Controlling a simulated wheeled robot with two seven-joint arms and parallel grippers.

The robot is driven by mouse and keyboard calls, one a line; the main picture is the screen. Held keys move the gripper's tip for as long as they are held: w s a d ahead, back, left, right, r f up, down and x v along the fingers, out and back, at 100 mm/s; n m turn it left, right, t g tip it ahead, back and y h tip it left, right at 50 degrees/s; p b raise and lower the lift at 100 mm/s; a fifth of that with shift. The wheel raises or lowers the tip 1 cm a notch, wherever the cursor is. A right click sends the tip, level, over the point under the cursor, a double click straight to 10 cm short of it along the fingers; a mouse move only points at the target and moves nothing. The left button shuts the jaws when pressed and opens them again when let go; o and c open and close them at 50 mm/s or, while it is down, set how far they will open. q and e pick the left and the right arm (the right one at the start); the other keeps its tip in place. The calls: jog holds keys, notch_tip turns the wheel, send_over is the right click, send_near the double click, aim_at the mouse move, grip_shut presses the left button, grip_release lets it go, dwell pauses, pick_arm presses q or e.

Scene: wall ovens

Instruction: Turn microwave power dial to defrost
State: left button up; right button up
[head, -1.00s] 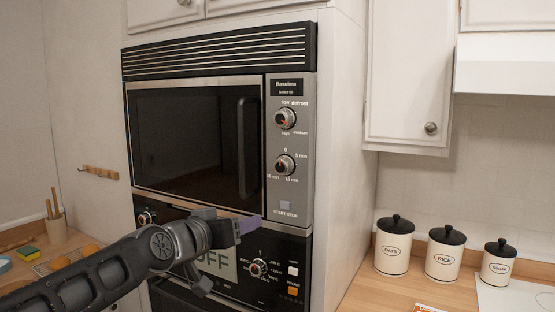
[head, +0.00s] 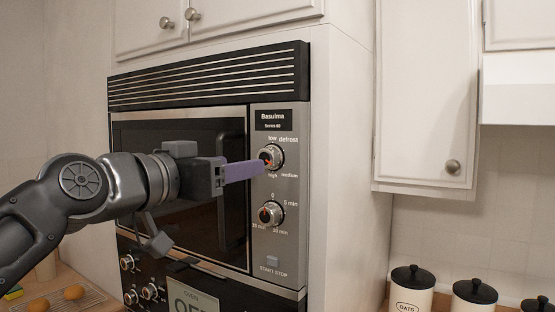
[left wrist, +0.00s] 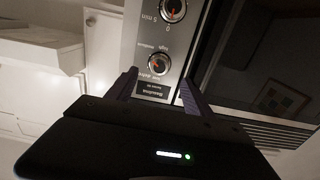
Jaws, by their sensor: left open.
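The microwave (head: 279,241) is built into the wall unit. Its power dial (head: 271,156) is the upper round knob on the grey panel, with "low", "defrost", "medium" and "high" printed around it. The dial also shows in the left wrist view (left wrist: 158,63), upside down, just beyond the fingers. My left gripper (head: 256,168) is open, with its purple fingers pointing at the dial from the left. In the left wrist view the fingertips (left wrist: 158,82) lie on either side below the dial; I cannot tell whether they touch it. My right gripper is not in view.
The timer dial (head: 271,213) and start/stop button (head: 272,261) are lower on the panel. The oven's knobs (head: 131,296) are below the microwave door. Canisters (head: 411,280) stand on the right counter. A wall cabinet (head: 425,100) hangs to the right.

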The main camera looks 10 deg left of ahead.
aim_at(269, 158)
pick_arm(q)
jog(key=p+x, duration=0.3)
jog(key=x, duration=0.5)
dwell(0.4)
jog(key=shift+s, duration=0.1)
jog(key=shift+c, duration=0.4)
grip_shut()
